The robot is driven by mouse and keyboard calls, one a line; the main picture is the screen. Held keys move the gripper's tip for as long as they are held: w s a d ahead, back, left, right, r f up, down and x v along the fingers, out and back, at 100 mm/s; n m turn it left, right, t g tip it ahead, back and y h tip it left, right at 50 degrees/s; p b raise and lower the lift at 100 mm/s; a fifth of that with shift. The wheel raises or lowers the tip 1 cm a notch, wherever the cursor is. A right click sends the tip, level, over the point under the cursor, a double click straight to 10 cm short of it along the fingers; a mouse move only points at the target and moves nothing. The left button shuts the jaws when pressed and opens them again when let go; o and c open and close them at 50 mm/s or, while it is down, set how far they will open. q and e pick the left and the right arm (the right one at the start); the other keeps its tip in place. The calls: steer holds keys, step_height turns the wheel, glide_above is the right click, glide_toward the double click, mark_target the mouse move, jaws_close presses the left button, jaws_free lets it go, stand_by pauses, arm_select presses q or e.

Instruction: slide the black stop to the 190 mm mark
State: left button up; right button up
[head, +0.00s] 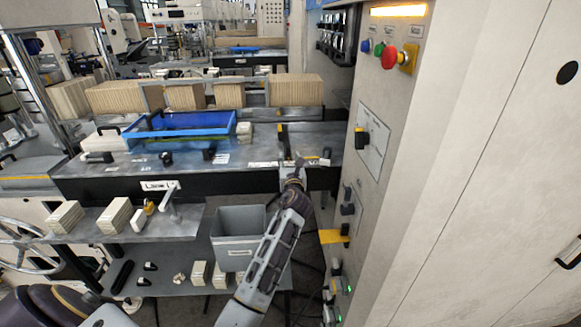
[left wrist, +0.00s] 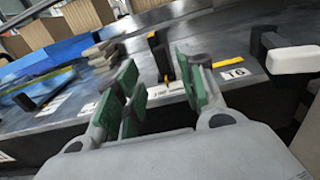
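A small upright black piece, which looks like the black stop (left wrist: 160,56), stands on the grey bench top beyond my fingers in the left wrist view. A thin yellow pointer shows at its foot, by a white label strip (left wrist: 168,89) whose print is too blurred to read. My left gripper (left wrist: 160,88) is open, with green pads on its fingers and nothing between them. In the head view my left gripper (head: 298,164) is at the bench's front edge, in front of the labels, and hides part of the edge. My right gripper is not in view.
A blue tray (head: 185,124) lies left on the bench. A black block with a white handle (left wrist: 293,60) is right of my fingers. A tall cabinet (head: 440,170) with buttons closes off the right side. A grey bin (head: 238,238) stands below the bench.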

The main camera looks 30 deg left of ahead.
arm_select(q)
steer(key=shift+v, duration=1.45)
steer(key=shift+f, duration=0.1)
